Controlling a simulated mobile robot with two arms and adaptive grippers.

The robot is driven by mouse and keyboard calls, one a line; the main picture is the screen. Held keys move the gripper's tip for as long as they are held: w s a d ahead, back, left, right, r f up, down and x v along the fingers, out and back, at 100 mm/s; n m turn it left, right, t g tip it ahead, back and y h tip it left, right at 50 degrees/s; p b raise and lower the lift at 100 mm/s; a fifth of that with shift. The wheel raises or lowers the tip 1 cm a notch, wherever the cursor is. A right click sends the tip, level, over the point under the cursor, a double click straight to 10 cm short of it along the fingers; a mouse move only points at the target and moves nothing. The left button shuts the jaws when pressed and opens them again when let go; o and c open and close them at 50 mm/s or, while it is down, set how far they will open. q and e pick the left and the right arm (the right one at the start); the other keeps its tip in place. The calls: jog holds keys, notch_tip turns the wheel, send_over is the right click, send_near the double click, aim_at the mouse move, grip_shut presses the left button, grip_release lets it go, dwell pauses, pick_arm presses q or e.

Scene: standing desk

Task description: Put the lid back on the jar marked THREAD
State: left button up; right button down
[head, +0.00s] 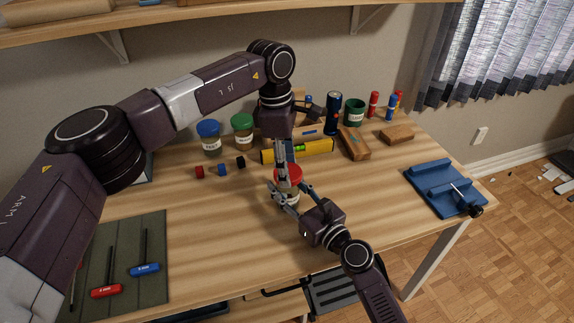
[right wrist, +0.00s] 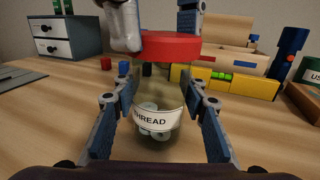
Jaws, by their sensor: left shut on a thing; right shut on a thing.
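The glass jar marked THREAD (right wrist: 158,120) stands upright on the desk, with pale spools inside. It also shows in the head view (head: 287,196), partly covered by the grippers. My right gripper (right wrist: 160,125) is shut on it, one finger on each side; in the head view this gripper (head: 294,196) reaches in from the front right. The red lid (right wrist: 168,46) is right at the jar's mouth and looks slightly offset to the right in the wrist view; I cannot tell if it is seated. My left gripper (head: 285,165) is shut on the lid from above.
A yellow level (head: 315,148) lies just behind the jar. Blue-lidded (head: 210,139) and green-lidded (head: 243,131) jars stand behind left. Small blocks (head: 221,169) lie nearby. A blue vise-like tool (head: 440,188) is at the right edge.

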pick_arm(q)
jog(key=shift+f, duration=0.55)
jog(key=m, duration=0.5)
jog(key=shift+w+g, duration=0.1)
jog(key=shift+g, duration=0.2)
jog(key=m, duration=0.4)
jog(key=shift+d+m+y, duration=0.1)
jog(key=shift+m+y, duration=0.2)
jog(key=shift+m, duration=0.1)
jog(key=m, duration=0.4)
jog(key=shift+m+g+y, duration=0.3)
jog(key=shift+m, duration=0.1)
jog(key=m, duration=0.6)
jog(key=shift+y, duration=0.4)
jog(key=o, duration=0.7)
jog(key=shift+o, duration=0.2)
